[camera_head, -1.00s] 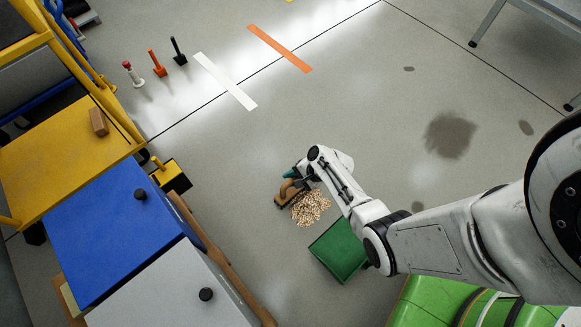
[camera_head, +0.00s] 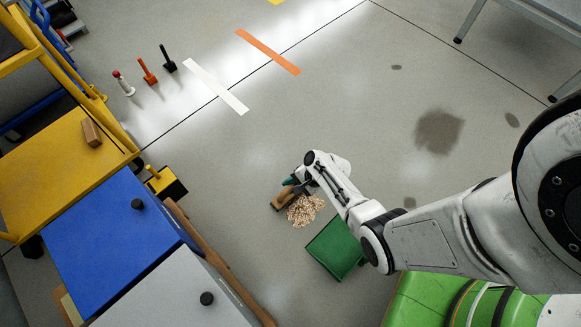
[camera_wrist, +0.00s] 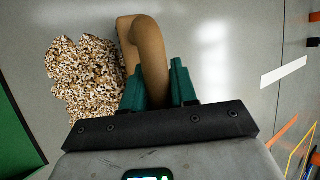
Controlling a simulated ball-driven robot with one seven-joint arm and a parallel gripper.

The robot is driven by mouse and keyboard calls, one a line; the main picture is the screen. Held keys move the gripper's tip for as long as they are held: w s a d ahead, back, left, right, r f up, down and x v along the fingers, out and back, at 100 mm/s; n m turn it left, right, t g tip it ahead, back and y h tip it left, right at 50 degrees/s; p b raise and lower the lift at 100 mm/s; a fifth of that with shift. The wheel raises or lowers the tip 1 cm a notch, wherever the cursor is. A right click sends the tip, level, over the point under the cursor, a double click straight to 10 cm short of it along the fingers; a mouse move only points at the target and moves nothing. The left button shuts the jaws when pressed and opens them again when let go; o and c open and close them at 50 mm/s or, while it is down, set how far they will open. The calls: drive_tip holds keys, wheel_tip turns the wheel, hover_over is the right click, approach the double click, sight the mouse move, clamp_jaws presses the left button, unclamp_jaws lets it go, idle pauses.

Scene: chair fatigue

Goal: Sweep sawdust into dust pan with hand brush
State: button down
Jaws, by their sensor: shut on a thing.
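A pile of pale sawdust (camera_head: 306,210) lies on the grey floor, and it also shows in the wrist view (camera_wrist: 86,78). My gripper (camera_wrist: 158,85) has green fingers and is shut on the brown handle of the hand brush (camera_wrist: 150,50). In the head view the brush (camera_head: 284,198) is at the left edge of the pile, close to the floor. Its bristles cannot be made out. The green dust pan (camera_head: 336,250) lies on the floor below and right of the pile, partly hidden by my arm. Its edge shows at the left of the wrist view (camera_wrist: 14,140).
A blue cabinet (camera_head: 105,245), a light grey cabinet (camera_head: 175,295) and a yellow cart (camera_head: 55,185) stand at the left. A yellow and black block (camera_head: 166,184) sits beside them. The floor above and right of the pile is open, with a dark stain (camera_head: 438,132).

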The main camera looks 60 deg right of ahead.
drive_tip(key=shift+s+a+g+p, duration=0.1)
drive_tip(key=shift+s+g+p, duration=0.2)
drive_tip(key=shift+g+p, duration=0.25)
drive_tip(key=shift+s+g, duration=0.1)
drive_tip(key=shift+g, duration=0.15)
drive_tip(key=shift+s+a+f+g+y+p, duration=0.1)
drive_tip(key=shift+s+g+y+p, duration=0.2)
drive_tip(key=shift+s, duration=0.1)
drive_tip(key=shift+s, duration=0.1)
drive_tip(key=s+p, duration=0.1)
drive_tip(key=s, duration=0.1)
drive_tip(key=s+a+p, duration=0.1)
drive_tip(key=s, duration=0.1)
drive_tip(key=shift+s+a, duration=0.15)
drive_tip(key=shift+s, duration=0.1)
idle(0.4)
drive_tip(key=shift+s+a+f, duration=0.1)
drive_tip(key=shift+s+a, duration=0.05)
drive_tip(key=shift+s, duration=0.5)
drive_tip(key=shift+s+a, duration=0.15)
drive_tip(key=shift+s, duration=0.45)
drive_tip(key=shift+s, duration=0.1)
